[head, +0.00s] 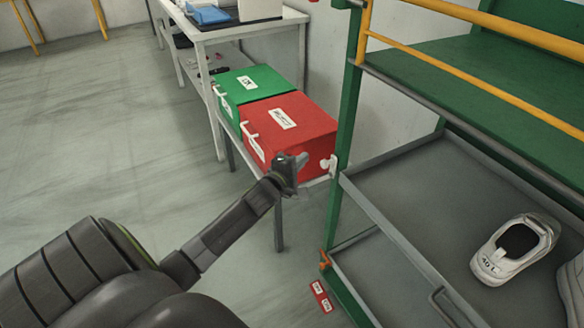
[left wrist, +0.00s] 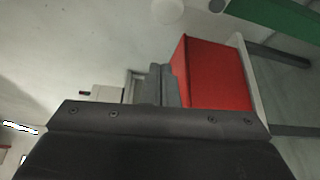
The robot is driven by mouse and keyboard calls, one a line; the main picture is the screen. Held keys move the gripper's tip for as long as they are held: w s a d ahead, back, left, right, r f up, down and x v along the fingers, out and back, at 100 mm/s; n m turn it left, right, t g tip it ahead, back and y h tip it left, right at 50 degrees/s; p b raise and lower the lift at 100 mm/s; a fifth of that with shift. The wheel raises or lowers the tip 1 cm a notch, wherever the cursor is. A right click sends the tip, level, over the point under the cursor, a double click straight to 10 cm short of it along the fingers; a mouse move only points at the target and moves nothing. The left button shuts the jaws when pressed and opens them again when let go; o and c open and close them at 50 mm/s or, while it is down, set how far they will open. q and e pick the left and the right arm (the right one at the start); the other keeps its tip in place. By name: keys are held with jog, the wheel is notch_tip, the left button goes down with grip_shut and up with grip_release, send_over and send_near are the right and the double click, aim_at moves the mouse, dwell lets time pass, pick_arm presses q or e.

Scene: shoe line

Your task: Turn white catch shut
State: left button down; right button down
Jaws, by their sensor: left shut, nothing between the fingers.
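The white catch (head: 329,165) is on the green post of the rack, at the left edge of the grey shelf in the head view. My left gripper (head: 301,161) is just left of the catch, in front of the red box. It is shut and empty, and a small gap shows between its fingertips and the catch. In the left wrist view the shut fingers (left wrist: 155,84) point at the red box, and a blurred pale round shape shows at the top edge; I cannot tell whether it is the catch. My right gripper is not in view.
A red box (head: 310,118) and a green box (head: 256,84) stand on a white bench behind the gripper. A grey shelf (head: 400,190) holds a white shoe (head: 515,248). Yellow rails (head: 450,78) run above. Red tags (head: 321,296) hang or lie low by the post. The floor at left is clear.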

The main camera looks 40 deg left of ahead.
pick_arm(q)
jog(key=d, duration=0.2)
jog(key=d+p, duration=0.1)
jog(key=shift+d+r, duration=0.25)
jog(key=shift+d, duration=0.15)
jog(key=shift+d+m+b, duration=0.2)
jog(key=shift+m+b, duration=0.2)
jog(key=shift+b, duration=0.45)
